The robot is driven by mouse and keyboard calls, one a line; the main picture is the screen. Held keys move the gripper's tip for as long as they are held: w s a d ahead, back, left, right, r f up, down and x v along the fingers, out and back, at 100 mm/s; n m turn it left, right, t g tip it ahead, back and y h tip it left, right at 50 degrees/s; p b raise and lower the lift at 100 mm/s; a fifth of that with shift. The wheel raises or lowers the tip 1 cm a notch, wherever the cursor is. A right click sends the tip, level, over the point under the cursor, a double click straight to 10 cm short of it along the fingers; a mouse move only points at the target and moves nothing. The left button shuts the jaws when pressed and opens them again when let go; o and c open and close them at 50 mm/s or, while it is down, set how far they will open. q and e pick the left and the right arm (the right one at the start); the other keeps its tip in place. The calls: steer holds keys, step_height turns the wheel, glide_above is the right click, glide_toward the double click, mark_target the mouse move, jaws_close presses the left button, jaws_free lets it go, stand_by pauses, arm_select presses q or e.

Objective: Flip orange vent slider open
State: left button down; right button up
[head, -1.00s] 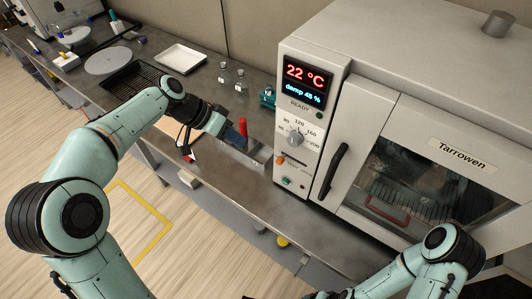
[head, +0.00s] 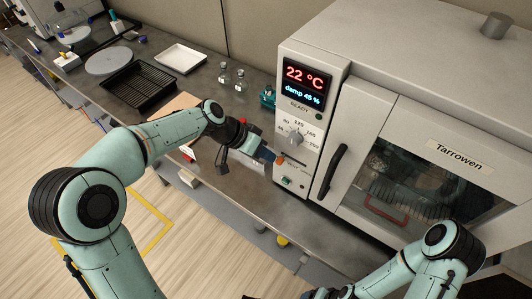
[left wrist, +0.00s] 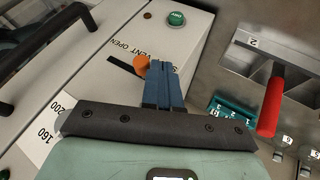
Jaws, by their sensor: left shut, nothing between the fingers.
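The orange vent slider (head: 280,160) is a small knob on the oven's control panel, below the dial. In the left wrist view the orange knob (left wrist: 141,63) sits at one end of a dark slot (left wrist: 119,64), away from the word OPEN. My left gripper (head: 271,156) is at the panel, shut and empty. Its blue fingertips (left wrist: 161,67) are right beside the knob, on the side away from the slot; I cannot tell whether they touch it. My right arm shows at the lower right of the head view; its gripper is out of view.
The oven (head: 400,60) has a black door handle (head: 333,171) right of the panel. A green button (left wrist: 176,19) is near the slider. A red handle (left wrist: 272,101) stands close beside my left gripper. A black rack (head: 140,86) and glass bottles (head: 240,79) are further back on the bench.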

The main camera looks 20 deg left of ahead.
arm_select(q)
steer(key=s+d+b, duration=0.2)
steer(key=d, duration=0.3)
steer(key=shift+s+d, duration=0.15)
steer(key=shift+d, duration=0.25)
arm_select(e)
steer(key=shift+s+a+f, duration=0.1)
steer(key=shift+s+f, duration=0.25)
steer(key=shift+f, duration=0.25)
steer(key=shift+s+f, duration=0.35)
steer(key=shift+f, duration=0.2)
steer(key=shift+a+f, duration=0.1)
